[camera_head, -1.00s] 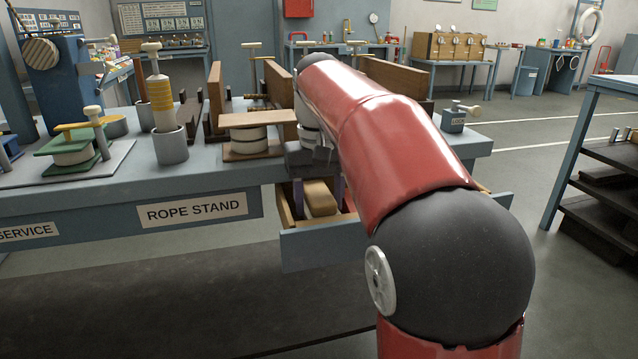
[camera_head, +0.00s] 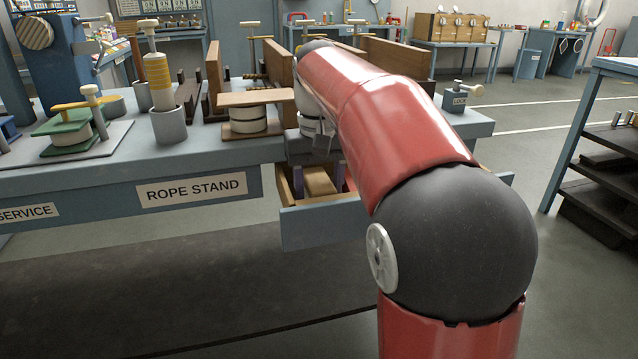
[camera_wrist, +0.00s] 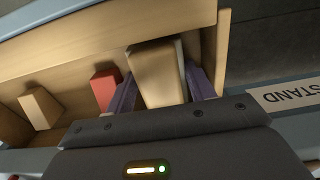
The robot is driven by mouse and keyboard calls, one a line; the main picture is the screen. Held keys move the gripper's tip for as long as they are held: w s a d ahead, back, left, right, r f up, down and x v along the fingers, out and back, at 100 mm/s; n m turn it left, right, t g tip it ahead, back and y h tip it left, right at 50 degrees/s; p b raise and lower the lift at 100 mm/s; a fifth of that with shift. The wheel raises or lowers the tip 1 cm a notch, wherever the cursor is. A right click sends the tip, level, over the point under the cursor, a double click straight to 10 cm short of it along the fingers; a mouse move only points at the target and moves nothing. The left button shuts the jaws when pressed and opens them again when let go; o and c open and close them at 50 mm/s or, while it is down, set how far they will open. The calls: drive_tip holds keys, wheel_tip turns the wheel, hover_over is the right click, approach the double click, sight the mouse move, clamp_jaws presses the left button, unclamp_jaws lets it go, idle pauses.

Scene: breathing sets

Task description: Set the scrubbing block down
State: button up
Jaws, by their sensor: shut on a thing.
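The scrubbing block (camera_wrist: 158,76), a tan block with a pale strip along one side, is between the two purple fingers of my gripper (camera_wrist: 161,92) in the wrist view. My gripper is shut on it. In the head view the block (camera_head: 320,183) is inside an open drawer (camera_head: 325,226) under the bench, its lower end hidden by the drawer front. I cannot tell whether it touches the drawer floor.
In the wrist view a red block (camera_wrist: 104,88) and a small tan block (camera_wrist: 40,108) lie in the drawer to the left of my gripper. The drawer's wooden wall (camera_wrist: 222,55) is close on the right. The bench top (camera_head: 215,148) overhangs the drawer and holds several fittings.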

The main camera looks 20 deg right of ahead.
drive_tip(key=shift+f, duration=0.3)
drive_tip(key=o, duration=1.2)
